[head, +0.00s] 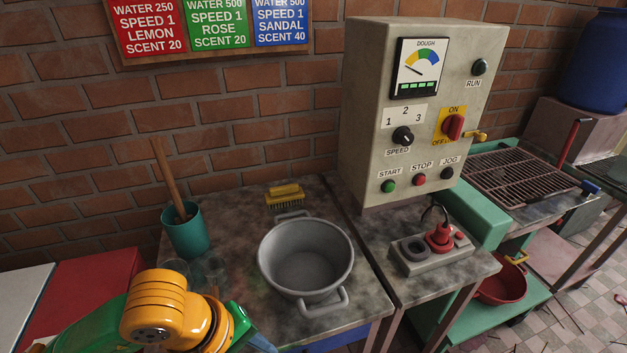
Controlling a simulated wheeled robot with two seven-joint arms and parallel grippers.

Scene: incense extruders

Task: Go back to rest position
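My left arm (170,312), orange and green with a blue part at its end, comes in at the bottom left, in front of the table's near left corner. Its gripper fingers are below the picture edge, so I cannot see what they do. My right arm and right gripper are not in view. A grey two-handled pot (306,262) stands empty on the stained table (215,325), right of my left arm.
A teal cup (186,235) with wooden sticks, clear glasses (209,272) and a yellow brush (285,195) stand around the pot. The control box (415,110) rises at the right above a socket block (432,250) with a red plug. A red bowl (502,285) is lower right.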

